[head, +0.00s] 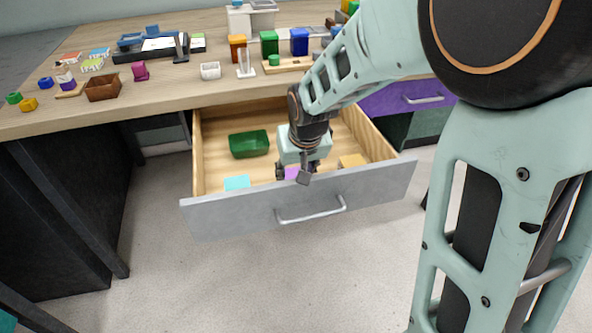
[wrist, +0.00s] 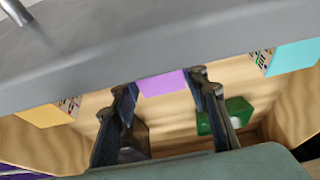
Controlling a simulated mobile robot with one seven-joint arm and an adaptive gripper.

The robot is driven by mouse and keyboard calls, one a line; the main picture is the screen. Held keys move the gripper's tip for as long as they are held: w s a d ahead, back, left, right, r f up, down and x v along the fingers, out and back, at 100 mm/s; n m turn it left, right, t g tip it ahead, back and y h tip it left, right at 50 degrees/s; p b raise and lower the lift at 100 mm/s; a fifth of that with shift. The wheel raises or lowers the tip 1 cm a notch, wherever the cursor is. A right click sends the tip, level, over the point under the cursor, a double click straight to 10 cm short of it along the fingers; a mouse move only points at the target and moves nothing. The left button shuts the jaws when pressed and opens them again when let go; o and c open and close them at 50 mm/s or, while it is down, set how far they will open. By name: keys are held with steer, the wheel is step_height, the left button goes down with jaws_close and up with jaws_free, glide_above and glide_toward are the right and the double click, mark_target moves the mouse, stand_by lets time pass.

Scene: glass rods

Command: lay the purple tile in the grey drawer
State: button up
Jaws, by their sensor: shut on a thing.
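The grey drawer (head: 240,216) is pulled open below the table, with a grey front and a pale wooden inside. My gripper (head: 293,177) is inside the drawer's outline, just behind the front panel, pointing down. It is shut on the purple tile (head: 291,174). In the wrist view the purple tile (wrist: 163,82) sits between the two fingertips, close to the grey front (wrist: 120,40). The gripper partly hides the tile in the head view. I cannot tell whether the tile touches the drawer floor.
A turquoise tile (head: 237,183) lies in the drawer at front left and a tan-orange block (head: 352,160) at the right. A green tray (head: 249,144) stands at the back left. The table (head: 180,95) above holds several small items. A purple drawer (head: 405,97) is at the right.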

steer(key=shift+f, duration=0.45)
steer(key=shift+f, duration=0.2)
steer(key=o, duration=1.3)
steer(key=shift+c, duration=0.2)
steer(key=shift+r, duration=0.1)
steer(key=shift+r, duration=0.3)
steer(key=p+v, duration=0.3)
steer(key=v, duration=0.8)
steer(key=shift+s+r+p, duration=0.25)
steer(key=shift+s+p, duration=0.05)
steer(key=shift+p, duration=0.1)
